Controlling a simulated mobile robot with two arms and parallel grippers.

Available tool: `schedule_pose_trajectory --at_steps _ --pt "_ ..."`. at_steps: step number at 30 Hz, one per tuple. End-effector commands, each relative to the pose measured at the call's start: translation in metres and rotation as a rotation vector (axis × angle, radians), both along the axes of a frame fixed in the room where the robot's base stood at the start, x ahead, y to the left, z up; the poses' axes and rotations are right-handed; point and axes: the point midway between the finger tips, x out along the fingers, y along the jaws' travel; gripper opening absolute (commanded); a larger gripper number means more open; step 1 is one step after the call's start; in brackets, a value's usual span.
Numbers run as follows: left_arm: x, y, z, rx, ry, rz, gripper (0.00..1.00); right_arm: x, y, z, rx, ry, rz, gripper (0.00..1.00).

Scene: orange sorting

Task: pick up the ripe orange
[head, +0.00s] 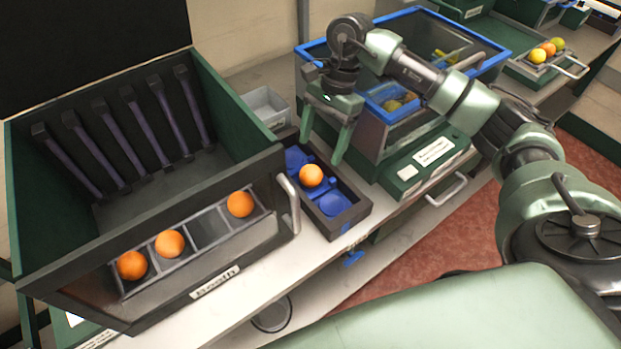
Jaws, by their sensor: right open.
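A ripe-looking orange (311,175) sits in the small dark tray (352,212) with blue cups, in the middle of the bench. Three more oranges, (132,265) at left, a second orange (170,243) and a third orange (240,204), lie in a slotted rack on the front of the big green bin. My right gripper (322,147) hangs above and just behind the tray orange, fingers pointing down. My left gripper is not in view.
The large green and black bin (150,205) stands left of the tray. A blue-rimmed glass-sided box (480,72) with a blue container of fruit stands right. A grey bin (264,104) is behind. More fruit (538,56) lies far right. One blue cup (334,205) is empty.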

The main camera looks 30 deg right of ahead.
Motion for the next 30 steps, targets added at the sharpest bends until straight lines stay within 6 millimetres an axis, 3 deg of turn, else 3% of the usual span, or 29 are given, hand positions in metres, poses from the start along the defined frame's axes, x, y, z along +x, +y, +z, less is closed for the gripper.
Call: schedule_pose_trajectory --at_steps 8,13,18,25,26,30 --pt "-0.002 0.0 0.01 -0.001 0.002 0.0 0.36 -0.003 0.009 -0.019 0.001 0.003 0.003 0.74" --pt "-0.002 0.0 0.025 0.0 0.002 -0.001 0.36 -0.007 0.023 -0.04 0.001 0.005 0.003 0.74" --pt "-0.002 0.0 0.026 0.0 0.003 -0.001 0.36 -0.008 0.026 -0.059 0.0 0.002 0.002 0.74" --pt "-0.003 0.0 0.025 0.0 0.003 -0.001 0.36 -0.007 0.027 -0.062 0.001 0.0 0.001 0.74" --pt "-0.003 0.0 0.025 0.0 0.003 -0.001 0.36 -0.007 0.027 -0.062 0.001 0.0 0.001 0.72" --pt "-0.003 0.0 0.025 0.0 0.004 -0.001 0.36 -0.007 0.026 -0.062 0.0 0.0 0.001 0.33"
